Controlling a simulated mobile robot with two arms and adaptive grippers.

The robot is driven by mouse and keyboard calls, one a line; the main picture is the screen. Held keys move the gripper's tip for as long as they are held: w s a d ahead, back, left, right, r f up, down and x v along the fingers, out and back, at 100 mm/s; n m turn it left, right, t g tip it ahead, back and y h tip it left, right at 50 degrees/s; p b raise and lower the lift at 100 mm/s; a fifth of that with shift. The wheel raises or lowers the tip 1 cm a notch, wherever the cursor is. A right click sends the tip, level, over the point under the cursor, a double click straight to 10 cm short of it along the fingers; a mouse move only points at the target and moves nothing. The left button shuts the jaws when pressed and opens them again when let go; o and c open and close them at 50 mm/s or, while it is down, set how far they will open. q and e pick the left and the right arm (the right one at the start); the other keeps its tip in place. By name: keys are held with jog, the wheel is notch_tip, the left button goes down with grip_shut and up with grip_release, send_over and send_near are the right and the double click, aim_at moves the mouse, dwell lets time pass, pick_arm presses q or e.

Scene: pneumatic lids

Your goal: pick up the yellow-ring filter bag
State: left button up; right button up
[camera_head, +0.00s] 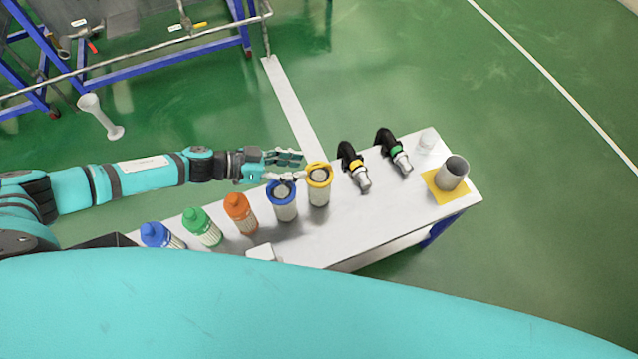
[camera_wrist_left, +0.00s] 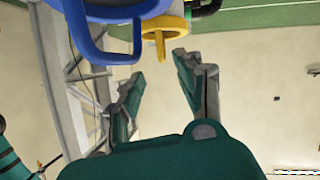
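The yellow-ring filter bag (camera_head: 319,185) stands upright on the white table, a pale cylinder with a yellow ring on top. In the left wrist view its yellow ring and tab (camera_wrist_left: 160,38) show at the top, ahead of the fingers. My left gripper (camera_head: 297,165) is open, its fingers just left of the yellow ring. In the left wrist view the fingers (camera_wrist_left: 158,75) are spread, with nothing between their tips except the yellow tab beyond them. I cannot tell whether a finger touches the ring. My right gripper is not in view.
A blue-ring filter bag (camera_head: 282,201) stands close left of the yellow one. Orange (camera_head: 240,213), green (camera_head: 202,226) and blue (camera_head: 161,236) bottles stand further left. Two black tools (camera_head: 354,166) (camera_head: 393,151) lie to the right. A grey cup (camera_head: 452,173) stands on a yellow mat (camera_head: 437,191).

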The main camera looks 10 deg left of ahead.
aim_at(312, 165)
pick_arm(q)
jog(key=x, duration=0.5)
jog(key=shift+w+r, duration=0.1)
jog(key=shift+w, duration=0.1)
jog(key=shift+a, duration=0.1)
grip_shut()
